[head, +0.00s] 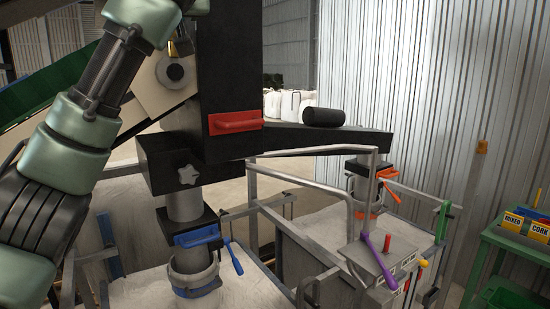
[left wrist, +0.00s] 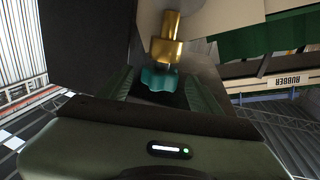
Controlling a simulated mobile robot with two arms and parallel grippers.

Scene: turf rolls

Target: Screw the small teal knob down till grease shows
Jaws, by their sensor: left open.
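The small teal knob (left wrist: 158,79) has a lobed rim and sits at the end of a brass fitting (left wrist: 167,40) in the left wrist view. My left gripper (left wrist: 159,74) is open, with one dark green finger on each side of the knob and a gap visible on both sides. I cannot tell how far the fingertips reach along it. No grease is visible at the fitting. In the head view a bit of brass (head: 181,48) shows beside my left arm; the teal knob and my left gripper cannot be made out there. My right gripper is in neither view.
A dark machine column (head: 228,70) with a red handle (head: 235,122) stands just right of my left arm. A dark beam carrying a black roll (head: 323,116) runs right. Below are clamps, bins and a lever panel (head: 378,262). A green rack (head: 510,250) stands at right.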

